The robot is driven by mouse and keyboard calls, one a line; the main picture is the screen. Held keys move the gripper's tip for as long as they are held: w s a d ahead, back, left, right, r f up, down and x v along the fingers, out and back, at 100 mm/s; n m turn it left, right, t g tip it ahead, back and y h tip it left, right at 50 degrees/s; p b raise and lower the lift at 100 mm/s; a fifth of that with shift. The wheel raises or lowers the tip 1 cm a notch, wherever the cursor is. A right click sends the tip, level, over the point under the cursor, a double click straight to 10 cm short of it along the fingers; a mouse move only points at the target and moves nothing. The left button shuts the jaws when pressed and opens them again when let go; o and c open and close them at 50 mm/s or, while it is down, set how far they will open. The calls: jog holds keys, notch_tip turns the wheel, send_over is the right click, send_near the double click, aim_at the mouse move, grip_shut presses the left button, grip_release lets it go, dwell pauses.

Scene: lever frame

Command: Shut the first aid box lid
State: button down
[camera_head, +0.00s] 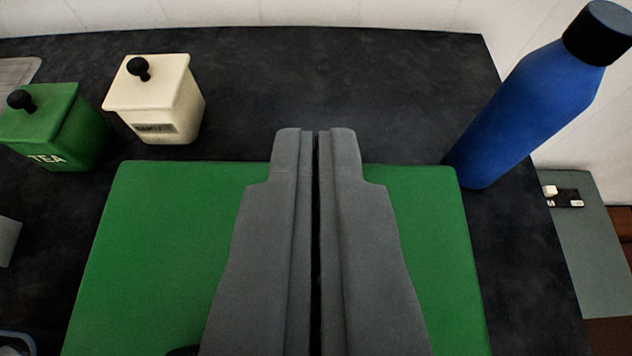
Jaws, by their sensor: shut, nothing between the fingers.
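A green flat panel (155,250), which looks like the first aid box lid, lies under and beyond my gripper in the middle of the view. Its far edge and both sides show, but no marking is visible on it. My gripper (317,135) is shut and empty, its two grey fingers side by side over the middle of the panel. The fingertips reach slightly past the panel's far edge in the picture. The fingers hide the middle of the panel. I cannot tell whether they touch it, or how far the lid stands open. The box body and hinge are not visible.
A dark worktop (350,85) lies behind, clear in the middle. A cream canister (160,100) and a green tea canister (50,125) stand at the left. A tall blue bottle (530,100) with a black cap stands close to the panel's right corner. A pale wall runs behind.

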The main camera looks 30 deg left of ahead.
jog(key=shift+s+d+f+t+y, duration=0.4)
jog(key=shift+s+d+f+t, duration=0.1)
jog(key=shift+s+f+t, duration=0.2)
jog(key=shift+s+d+f+t+y, duration=0.45)
jog(key=shift+s+f+t, duration=0.15)
jog(key=shift+s+f, duration=0.15)
jog(key=shift+s+d+f, duration=0.25)
jog(key=shift+s+f, duration=0.1)
jog(key=shift+f, duration=0.3)
jog(key=shift+s+d+f, duration=0.25)
jog(key=shift+s+f, duration=0.15)
jog(key=shift+f, duration=0.2)
jog(key=shift+s+d+f, duration=0.25)
jog(key=shift+s+f, duration=0.1)
jog(key=shift+f, duration=0.3)
jog(key=shift+s+d+f, duration=0.1)
jog(key=shift+s+f, duration=0.15)
jog(key=shift+f, duration=0.8)
jog(key=r, duration=0.5)
jog(key=shift+w+r, duration=0.15)
jog(key=shift+w, duration=0.15)
jog(key=shift+s, duration=0.2)
jog(key=s+d+f, duration=0.4)
jog(key=s, duration=0.3)
jog(key=shift+d, duration=0.2)
